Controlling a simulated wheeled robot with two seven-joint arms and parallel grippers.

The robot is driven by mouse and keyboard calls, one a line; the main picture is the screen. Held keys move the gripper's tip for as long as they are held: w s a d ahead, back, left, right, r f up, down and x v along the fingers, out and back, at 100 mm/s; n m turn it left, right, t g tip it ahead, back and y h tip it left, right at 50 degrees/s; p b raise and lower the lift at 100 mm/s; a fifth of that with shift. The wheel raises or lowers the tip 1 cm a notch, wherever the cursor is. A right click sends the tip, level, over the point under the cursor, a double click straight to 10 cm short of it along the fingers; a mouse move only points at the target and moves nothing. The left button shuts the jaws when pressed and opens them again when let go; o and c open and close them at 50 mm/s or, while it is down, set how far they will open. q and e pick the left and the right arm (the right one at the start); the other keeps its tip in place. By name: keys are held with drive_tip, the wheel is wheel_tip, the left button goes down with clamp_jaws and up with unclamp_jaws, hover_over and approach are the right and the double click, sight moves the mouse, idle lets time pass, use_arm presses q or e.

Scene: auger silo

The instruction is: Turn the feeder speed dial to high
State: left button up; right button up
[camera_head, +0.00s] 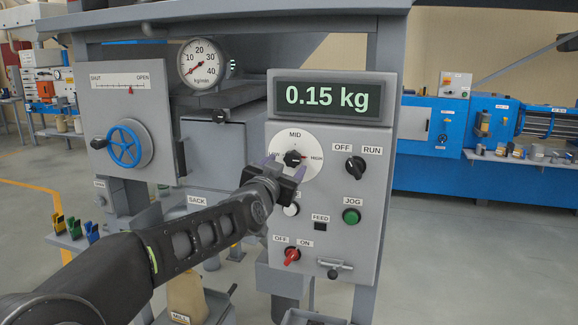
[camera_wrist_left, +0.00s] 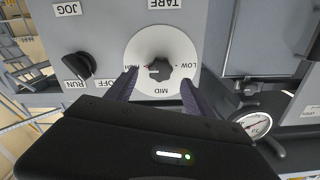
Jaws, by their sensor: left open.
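The feeder speed dial (camera_head: 293,157) is a dark knob on a round white plate marked LOW, MID and HIGH, on the grey control panel. In the left wrist view the dial (camera_wrist_left: 160,68) appears upside down; a red pointer line on its left side points toward HIGH. My left gripper (camera_head: 285,168) is open, in front of the lower part of the plate. In the wrist view its two fingertips (camera_wrist_left: 158,88) are spread either side of the knob's line, short of it, with no visible grip on it. My right gripper is not in view.
The panel holds a 0.15 kg display (camera_head: 327,97), an OFF/RUN knob (camera_head: 355,167), a green JOG button (camera_head: 351,216) and a red OFF/ON switch (camera_head: 292,254). A blue handwheel (camera_head: 124,146) and a kg/min gauge (camera_head: 200,63) are to the left. Open floor lies at right.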

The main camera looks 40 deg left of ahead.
use_arm(q)
drive_tip(key=v, duration=0.3)
drive_tip(key=shift+s+d, duration=0.1)
drive_tip(key=shift+s, duration=0.05)
idle(0.5)
drive_tip(key=w+d+f+n+g+h, duration=0.15)
drive_tip(key=d+f, duration=0.45)
drive_tip(key=f, duration=0.6)
drive_tip(key=w+d+f+n+g+h, duration=0.1)
drive_tip(key=w+d+f+g+h, duration=0.3)
drive_tip(key=f, duration=0.9)
drive_tip(key=s+d+f+g+h, duration=0.1)
drive_tip(key=s+d+f, duration=0.2)
drive_tip(key=d+f, duration=0.45)
drive_tip(key=s+d+f+g, duration=0.1)
drive_tip(key=s+d+f, duration=0.25)
drive_tip(key=f, duration=0.65)
drive_tip(key=s+d+f+g+h, duration=0.1)
drive_tip(key=s+d+f+g, duration=0.2)
drive_tip(key=s+d+f, duration=0.3)
drive_tip(key=s+d+f+m+g+h, duration=0.1)
drive_tip(key=s+d+f+g, duration=0.2)
drive_tip(key=s+d+f, duration=0.3)
drive_tip(key=s+d+f+g+h, duration=0.1)
drive_tip(key=s+d+f+g, duration=0.2)
drive_tip(key=s+d+f, duration=0.3)
drive_tip(key=s+f, duration=0.4)
drive_tip(key=s, duration=0.6)
drive_tip(key=shift+f, duration=0.4)
